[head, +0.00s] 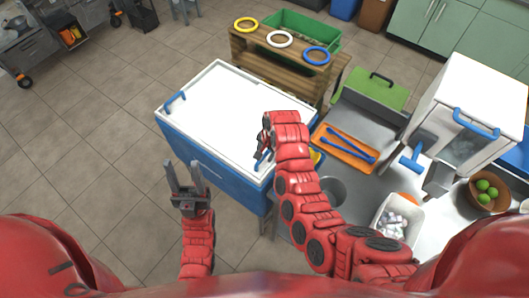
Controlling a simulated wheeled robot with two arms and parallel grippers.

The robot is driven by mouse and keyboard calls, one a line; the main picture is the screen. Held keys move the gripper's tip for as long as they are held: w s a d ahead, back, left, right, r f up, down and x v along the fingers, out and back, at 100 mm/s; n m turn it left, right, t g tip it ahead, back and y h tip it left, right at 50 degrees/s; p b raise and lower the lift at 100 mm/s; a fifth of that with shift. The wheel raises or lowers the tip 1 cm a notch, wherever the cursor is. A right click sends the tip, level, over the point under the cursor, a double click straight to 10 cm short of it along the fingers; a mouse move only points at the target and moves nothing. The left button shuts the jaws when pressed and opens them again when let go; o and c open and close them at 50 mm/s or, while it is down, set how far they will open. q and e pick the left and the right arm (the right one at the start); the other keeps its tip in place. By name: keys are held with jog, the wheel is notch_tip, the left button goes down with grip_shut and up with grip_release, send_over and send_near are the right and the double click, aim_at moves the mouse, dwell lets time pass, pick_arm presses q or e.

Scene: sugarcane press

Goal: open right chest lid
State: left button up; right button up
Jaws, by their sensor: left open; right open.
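The chest (207,172) is a blue box with a white top (235,98), standing left of the steel counter. The top lies flat and looks closed; no raised lid shows. A blue handle (175,101) sits at its left edge. My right gripper (262,150) is open over the right part of the top, near the front right edge. Dark and blue parts overlap there, so I cannot tell whether it touches a handle. My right arm hides the top's right corner. My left gripper (184,172) is open and empty in front of the chest's front left side.
A wooden rack with yellow (246,24), white (280,39) and blue (316,56) rings stands behind the chest. On the right, the counter holds an orange tray (341,151) with blue tongs, a white machine (475,92) and a bowl of limes (476,195).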

jog(key=shift+w+a+f, duration=0.1)
jog(key=shift+f, duration=0.45)
grip_shut()
dwell(1.1)
